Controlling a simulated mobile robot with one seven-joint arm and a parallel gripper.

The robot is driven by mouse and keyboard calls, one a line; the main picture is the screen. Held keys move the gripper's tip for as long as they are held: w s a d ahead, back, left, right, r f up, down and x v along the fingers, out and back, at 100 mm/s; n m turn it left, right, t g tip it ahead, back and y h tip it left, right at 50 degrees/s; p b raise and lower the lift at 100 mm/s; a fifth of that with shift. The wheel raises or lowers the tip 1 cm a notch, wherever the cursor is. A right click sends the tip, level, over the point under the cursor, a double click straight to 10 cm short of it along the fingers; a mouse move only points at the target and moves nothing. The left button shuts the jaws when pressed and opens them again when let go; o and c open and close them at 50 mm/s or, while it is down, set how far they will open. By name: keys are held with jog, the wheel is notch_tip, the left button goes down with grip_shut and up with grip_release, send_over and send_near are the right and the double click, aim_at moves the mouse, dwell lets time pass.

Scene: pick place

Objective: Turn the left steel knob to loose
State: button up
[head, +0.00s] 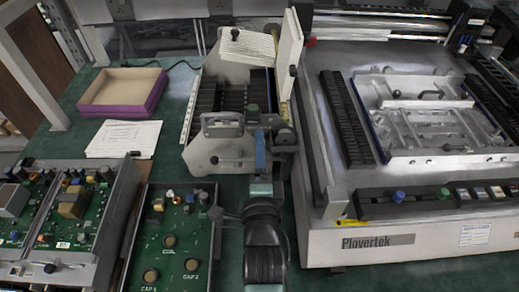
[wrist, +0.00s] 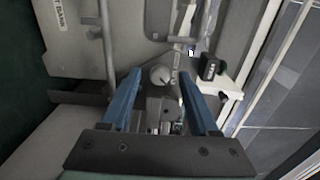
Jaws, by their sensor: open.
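A round steel knob (wrist: 161,76) with a pale domed top shows in the wrist view, between and slightly beyond the tips of my two blue fingers. My gripper (wrist: 160,84) is open, with a gap visible on both sides of the knob. In the head view my gripper (head: 261,150) hangs over the front right of the grey slotted bank unit (head: 203,160), and this knob is hidden behind it. A smaller round knob (head: 214,160) shows on the unit's front to the left. I cannot tell from these views which one is the left steel knob or its setting.
A metal handle (head: 222,125) stands up left of my gripper. A dark block with white marks (wrist: 210,67) sits close right of my fingers. The Plovertek machine (head: 440,240) is to the right, circuit boards (head: 170,240) to the front left, a purple tray (head: 122,108) behind.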

grip_shut()
dwell(0.4)
jog(key=shift+n, duration=2.9)
grip_release()
